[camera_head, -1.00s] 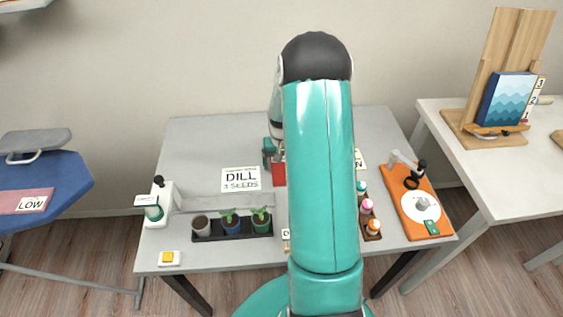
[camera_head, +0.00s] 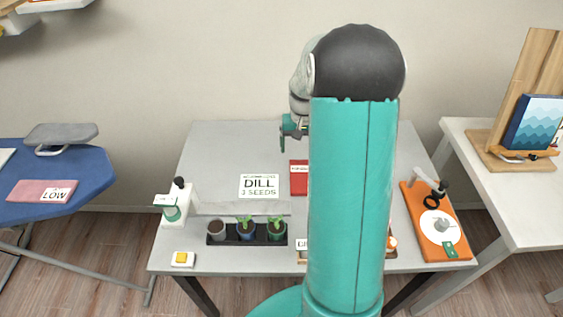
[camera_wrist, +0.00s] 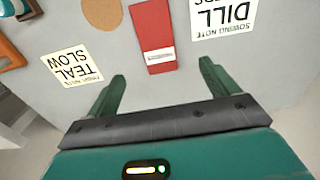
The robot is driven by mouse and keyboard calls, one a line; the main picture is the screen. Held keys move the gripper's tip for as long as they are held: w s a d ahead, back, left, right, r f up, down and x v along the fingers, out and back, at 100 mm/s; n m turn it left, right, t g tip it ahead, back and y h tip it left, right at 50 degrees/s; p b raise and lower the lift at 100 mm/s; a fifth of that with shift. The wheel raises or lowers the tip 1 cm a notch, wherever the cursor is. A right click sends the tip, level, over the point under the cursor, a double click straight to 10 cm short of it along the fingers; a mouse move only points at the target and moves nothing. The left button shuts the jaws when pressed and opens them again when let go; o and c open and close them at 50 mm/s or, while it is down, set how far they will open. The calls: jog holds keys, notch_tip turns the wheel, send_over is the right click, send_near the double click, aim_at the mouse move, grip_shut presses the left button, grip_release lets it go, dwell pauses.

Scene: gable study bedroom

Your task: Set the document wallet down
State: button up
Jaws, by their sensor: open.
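The document wallet appears to be the flat red piece with a white label (camera_head: 299,178), lying on the grey table and partly hidden behind my arm in the head view. In the wrist view the whole visible length of the red wallet (camera_wrist: 152,30) lies flat, beyond the fingertips. My gripper (camera_wrist: 166,72) is open and empty, with its two green fingers apart and clear of the wallet. In the head view my gripper (camera_head: 290,135) hangs above the table, behind the wallet.
A DILL card (camera_head: 259,186) lies left of the wallet. A TEAL SLOW card (camera_wrist: 72,66) and a round cork-coloured disc (camera_wrist: 103,13) lie near it. Potted plants in a black tray (camera_head: 215,240) stand at the front. An orange board (camera_head: 414,220) lies at the right.

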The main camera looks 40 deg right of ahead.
jog(key=s+a+r+n+t, duration=0.1)
jog(key=s+a+r+n, duration=0.15)
jog(key=a+r, duration=0.55)
jog(key=s+a+r+n+t, duration=0.1)
jog(key=s+a+r, duration=0.2)
jog(key=a+r, duration=0.5)
jog(key=s+a+r+n+t, duration=0.3)
jog(key=s+a, duration=0.8)
jog(key=s, duration=0.1)
jog(key=shift+a+r, duration=0.2)
jog(key=shift+a, duration=0.2)
jog(key=shift+s+a, duration=0.15)
jog(key=shift+s, duration=0.15)
jog(key=c, duration=1.1)
jog(key=shift+a+n, duration=0.25)
